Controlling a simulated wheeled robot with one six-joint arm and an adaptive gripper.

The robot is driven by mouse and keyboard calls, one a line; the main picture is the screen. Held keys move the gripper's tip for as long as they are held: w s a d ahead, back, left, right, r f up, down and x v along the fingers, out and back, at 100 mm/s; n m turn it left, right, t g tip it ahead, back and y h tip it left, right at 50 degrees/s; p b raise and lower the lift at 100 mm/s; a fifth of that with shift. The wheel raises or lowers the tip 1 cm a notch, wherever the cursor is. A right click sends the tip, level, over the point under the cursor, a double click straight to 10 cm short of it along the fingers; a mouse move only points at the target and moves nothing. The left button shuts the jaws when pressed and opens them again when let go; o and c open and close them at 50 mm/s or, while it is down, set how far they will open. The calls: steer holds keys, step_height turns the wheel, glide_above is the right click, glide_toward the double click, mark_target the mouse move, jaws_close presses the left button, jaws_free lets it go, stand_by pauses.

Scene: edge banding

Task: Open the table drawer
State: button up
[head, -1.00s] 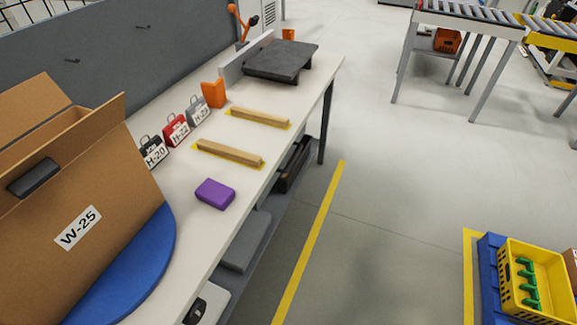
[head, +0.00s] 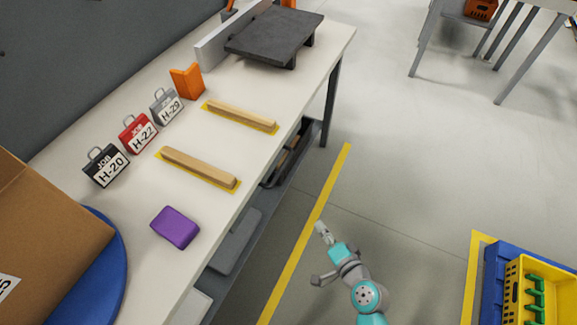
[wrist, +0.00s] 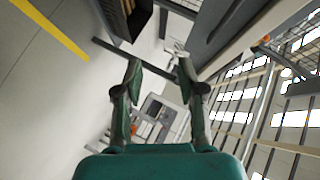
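The white-topped table (head: 262,148) runs diagonally through the head view. Under its front edge is a dark open container (head: 287,163) with things inside; I cannot tell whether it is the drawer. No drawer front or handle shows clearly. In the wrist view, my gripper (wrist: 159,68) has its two fingers apart with nothing between them. A dark open box (wrist: 128,18) is at the top of that view, beyond the left finger. In the head view, my teal and grey arm is over the floor, right of the table and apart from it.
On the tabletop are two wooden strips (head: 200,167), a purple block (head: 175,227), job tags (head: 137,134), an orange bracket (head: 187,82) and a dark plate (head: 275,35). A yellow crate (head: 515,290) stands at lower right. The floor between is mostly clear.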

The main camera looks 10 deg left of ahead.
mark_target(282, 166)
steer(key=w+a+r+g+y, duration=0.1)
steer(key=w+a+r+y, duration=0.15)
steer(key=w, duration=0.35)
steer(key=w+a+r+y, duration=0.2)
steer(key=w+a+r, duration=0.2)
steer(key=w, duration=0.1)
steer(key=x, duration=1.1)
steer(key=shift+s+r, duration=0.1)
jaws_close()
